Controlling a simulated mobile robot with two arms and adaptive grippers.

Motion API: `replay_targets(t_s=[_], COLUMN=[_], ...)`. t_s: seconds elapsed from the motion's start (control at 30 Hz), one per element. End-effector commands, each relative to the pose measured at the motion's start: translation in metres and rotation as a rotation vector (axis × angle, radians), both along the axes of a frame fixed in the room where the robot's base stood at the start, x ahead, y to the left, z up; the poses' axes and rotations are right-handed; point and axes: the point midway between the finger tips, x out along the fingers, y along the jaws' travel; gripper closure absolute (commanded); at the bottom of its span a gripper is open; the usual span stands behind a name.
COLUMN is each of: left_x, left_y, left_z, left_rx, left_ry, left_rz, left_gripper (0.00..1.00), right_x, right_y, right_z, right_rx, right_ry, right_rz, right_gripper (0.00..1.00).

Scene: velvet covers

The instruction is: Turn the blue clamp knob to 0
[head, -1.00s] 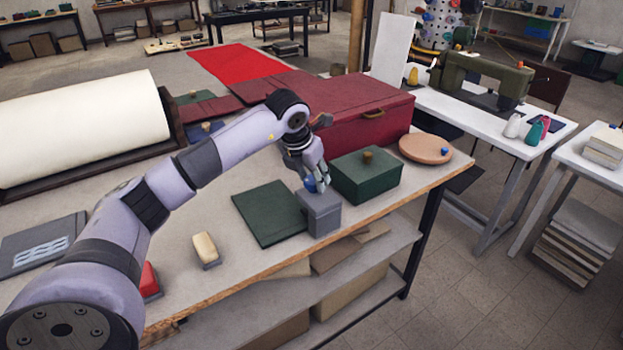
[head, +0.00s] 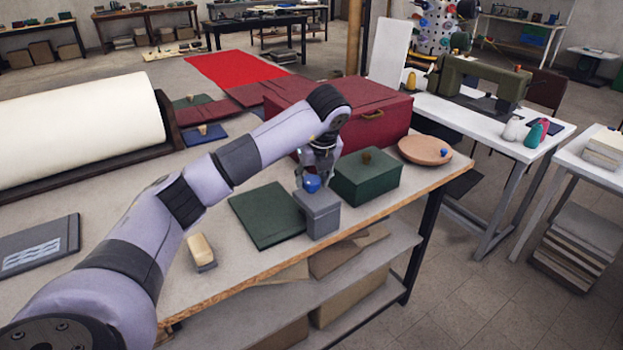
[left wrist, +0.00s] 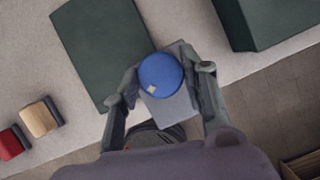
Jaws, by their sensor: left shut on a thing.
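The blue clamp knob (head: 312,183) sits on top of a grey block (head: 318,216) at the table's front edge. In the left wrist view the knob (left wrist: 161,75) is round, with a small pale mark at its lower left. My left gripper (head: 314,178) points down from above, and its fingers are shut on the knob, one on each side. In the left wrist view the left gripper (left wrist: 165,88) has the knob between its fingers. No scale or number for the knob can be made out. My right gripper is not in view.
A dark green flat cover (head: 264,216) lies left of the block. A green box (head: 366,180) stands close on its right, and a large red box (head: 372,115) behind.

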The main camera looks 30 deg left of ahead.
Motion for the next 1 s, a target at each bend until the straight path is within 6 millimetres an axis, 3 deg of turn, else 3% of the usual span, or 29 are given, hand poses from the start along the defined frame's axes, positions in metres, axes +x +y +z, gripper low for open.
replay_targets(t_s=[0.4,0.9,0.93,1.0], left_x=[0.0013,0.0013,0.0013,0.0013], left_y=[-0.0002,-0.0005,-0.0005,-0.0005], left_z=[0.0006,0.0006,0.0007,0.0006], left_rx=[0.0,-0.001,-0.001,-0.001], left_ry=[-0.002,-0.001,-0.001,-0.001], left_rz=[0.172,0.189,0.189,0.189], left_gripper=[0.89,0.89,0.6,0.55], right_x=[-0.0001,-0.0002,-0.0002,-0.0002], right_y=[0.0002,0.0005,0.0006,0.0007], right_z=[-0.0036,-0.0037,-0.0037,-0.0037], right_rx=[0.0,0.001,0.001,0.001], right_ry=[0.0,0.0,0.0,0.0], right_rz=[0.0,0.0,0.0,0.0], right_gripper=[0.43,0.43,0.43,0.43])
